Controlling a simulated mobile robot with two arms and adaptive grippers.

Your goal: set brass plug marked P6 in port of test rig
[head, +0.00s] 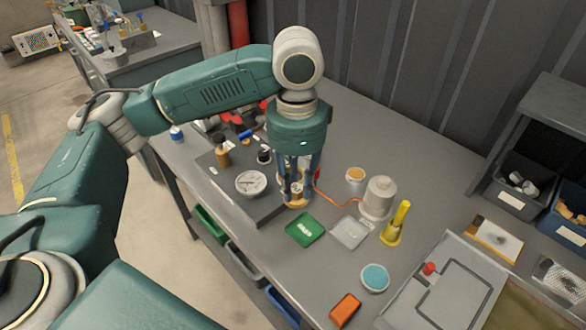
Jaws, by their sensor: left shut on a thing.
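My left gripper (297,185) points straight down over the right end of the test rig (262,212), a dark grey base plate with a white round gauge (251,183). Its fingers are shut on a small brass-coloured piece, which looks like the brass plug (296,202). The fingers hide most of it, and no P6 mark is readable. The port below is also hidden, so I cannot tell whether the plug is in it or above it. My right gripper is not in view.
A green tray (305,230) and a pale grey tray (351,232) lie just right of the rig.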

